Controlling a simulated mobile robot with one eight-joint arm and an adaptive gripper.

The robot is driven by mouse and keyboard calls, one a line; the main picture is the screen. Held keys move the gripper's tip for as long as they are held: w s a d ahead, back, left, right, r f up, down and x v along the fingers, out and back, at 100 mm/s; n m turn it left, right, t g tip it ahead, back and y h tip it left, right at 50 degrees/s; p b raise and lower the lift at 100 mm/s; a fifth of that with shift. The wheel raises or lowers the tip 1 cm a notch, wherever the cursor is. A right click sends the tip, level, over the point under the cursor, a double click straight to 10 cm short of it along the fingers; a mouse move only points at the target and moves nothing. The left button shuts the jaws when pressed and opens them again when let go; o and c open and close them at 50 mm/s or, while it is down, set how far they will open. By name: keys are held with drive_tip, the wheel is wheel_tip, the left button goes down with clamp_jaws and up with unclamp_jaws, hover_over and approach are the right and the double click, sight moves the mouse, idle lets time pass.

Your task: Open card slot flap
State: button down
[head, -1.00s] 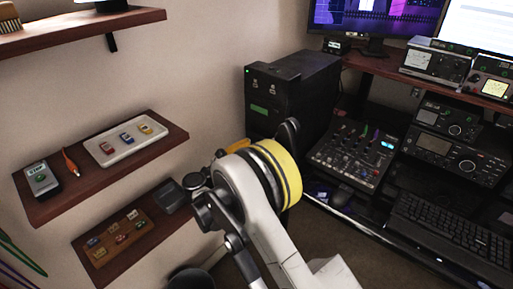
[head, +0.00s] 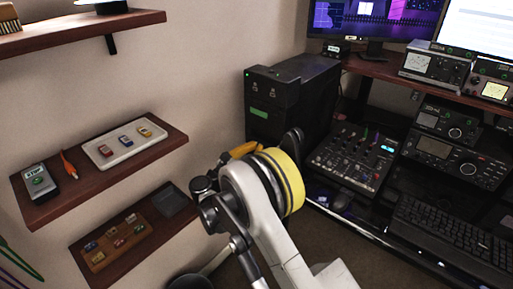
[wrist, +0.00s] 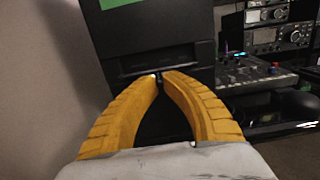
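A black tower unit (head: 290,95) with a green label stands against the wall in the head view. In the wrist view its dark front (wrist: 150,40) fills the middle, with a recessed slot panel (wrist: 150,62) across it. I cannot clearly make out the flap's edges or whether it is ajar. My gripper (wrist: 159,76) has two yellow fingers that converge just below this panel, tips close together with a narrow gap. A tiny bright spot shows between the tips; I cannot tell whether they touch or grip anything. In the head view my wrist hides most of the fingers.
A mixer (head: 352,158) stands right of the tower, with radios (head: 445,150) and a keyboard (head: 450,225) farther right. Wall shelves (head: 100,160) with small items are at left. A dark mouse-like object (head: 340,200) lies below the mixer. The floor between is open.

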drive_tip(key=shift+f, duration=0.1)
drive_tip(key=c, duration=1.4)
unclamp_jaws()
drive_tip(key=shift+c, duration=0.2)
drive_tip(key=v, duration=1.2)
drive_tip(key=shift+f, duration=0.35)
